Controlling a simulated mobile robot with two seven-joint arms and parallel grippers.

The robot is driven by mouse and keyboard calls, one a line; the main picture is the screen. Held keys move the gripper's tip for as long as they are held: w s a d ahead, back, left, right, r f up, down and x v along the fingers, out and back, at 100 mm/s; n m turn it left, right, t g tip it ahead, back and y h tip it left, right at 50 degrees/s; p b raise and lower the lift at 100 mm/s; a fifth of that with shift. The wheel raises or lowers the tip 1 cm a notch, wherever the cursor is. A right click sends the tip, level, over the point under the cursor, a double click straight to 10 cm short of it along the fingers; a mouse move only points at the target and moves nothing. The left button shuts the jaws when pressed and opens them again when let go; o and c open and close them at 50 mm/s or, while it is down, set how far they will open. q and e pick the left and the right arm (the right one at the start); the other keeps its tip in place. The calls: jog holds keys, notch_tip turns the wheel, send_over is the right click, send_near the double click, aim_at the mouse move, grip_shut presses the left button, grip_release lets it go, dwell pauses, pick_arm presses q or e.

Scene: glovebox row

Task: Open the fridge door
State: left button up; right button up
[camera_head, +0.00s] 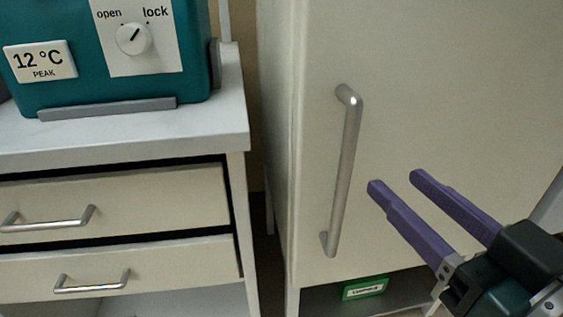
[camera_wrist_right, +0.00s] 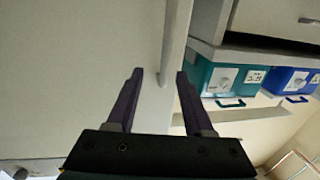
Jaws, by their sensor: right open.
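The fridge door (camera_head: 450,80) is a large cream panel, and it looks shut. A silver bar handle (camera_head: 345,170) stands nearly upright near its left edge. My right gripper (camera_head: 393,182) has purple fingers and is open, to the right of the handle's lower half in the head view. In the right wrist view the handle (camera_wrist_right: 174,45) comes down between the two fingertips of the gripper (camera_wrist_right: 159,78). I cannot tell how deep the handle sits between them. My left gripper is not in view.
A teal box (camera_head: 110,55) with a knob and a 12 °C label stands on a grey bench (camera_head: 120,135) at the left. Two drawers with silver handles (camera_head: 50,220) are below. A green labelled bin (camera_head: 364,289) sits under the door. A blue box (camera_wrist_right: 292,80) shows in the wrist view.

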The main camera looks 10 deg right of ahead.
aim_at(352, 156)
jog(key=x, duration=0.3)
jog(key=b+x, duration=0.1)
jog(key=x, duration=0.2)
jog(key=f+x, duration=0.1)
jog(key=x, duration=0.2)
jog(key=shift+a, duration=0.45)
pick_arm(q)
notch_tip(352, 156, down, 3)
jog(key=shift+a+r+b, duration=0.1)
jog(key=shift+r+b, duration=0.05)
jog(key=shift+b, duration=0.15)
pick_arm(e)
jog(key=shift+w+a, duration=0.15)
jog(key=shift+w, duration=0.3)
grip_shut()
jog(key=shift+y, duration=0.3)
